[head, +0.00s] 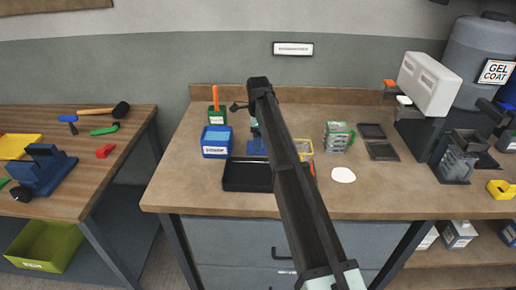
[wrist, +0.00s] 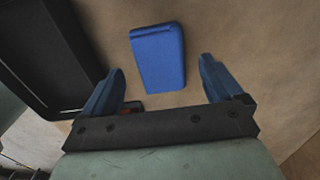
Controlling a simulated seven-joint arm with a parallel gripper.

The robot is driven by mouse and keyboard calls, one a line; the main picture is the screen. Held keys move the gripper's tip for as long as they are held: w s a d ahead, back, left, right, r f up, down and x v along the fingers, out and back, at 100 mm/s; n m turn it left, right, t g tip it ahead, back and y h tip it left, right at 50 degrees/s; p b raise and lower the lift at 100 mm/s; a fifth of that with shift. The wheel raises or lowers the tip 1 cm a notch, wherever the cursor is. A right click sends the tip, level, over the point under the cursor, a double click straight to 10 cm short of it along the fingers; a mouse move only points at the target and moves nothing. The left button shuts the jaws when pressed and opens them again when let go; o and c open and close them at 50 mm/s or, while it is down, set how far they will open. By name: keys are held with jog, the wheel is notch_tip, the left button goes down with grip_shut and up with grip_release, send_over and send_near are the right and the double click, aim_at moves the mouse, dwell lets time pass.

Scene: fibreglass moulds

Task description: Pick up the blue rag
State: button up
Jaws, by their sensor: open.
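The blue rag (wrist: 158,62) lies as a flat, folded rectangle on the brown worktop in the wrist view, slightly tilted. In the head view a small blue patch (head: 255,147) beside my arm appears to be it, partly hidden by the arm. My gripper (wrist: 161,66) is open and empty, its two blue fingers spread wide. In the wrist view the rag shows between and beyond the fingertips, with a gap on each side. The fingers do not touch it. The height above the rag is hard to tell.
A black tray (head: 236,177) is close by; it fills the left of the wrist view (wrist: 42,70). A blue labelled box (head: 216,152) stands left of the rag. A clear green-handled container (head: 336,138) and a white disc (head: 343,174) are to the right of my arm.

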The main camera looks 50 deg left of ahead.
jog(key=shift+f, duration=1.4)
jog(key=c, duration=1.1)
jog(key=shift+o, duration=0.2)
notch_tip(320, 180, up, 18)
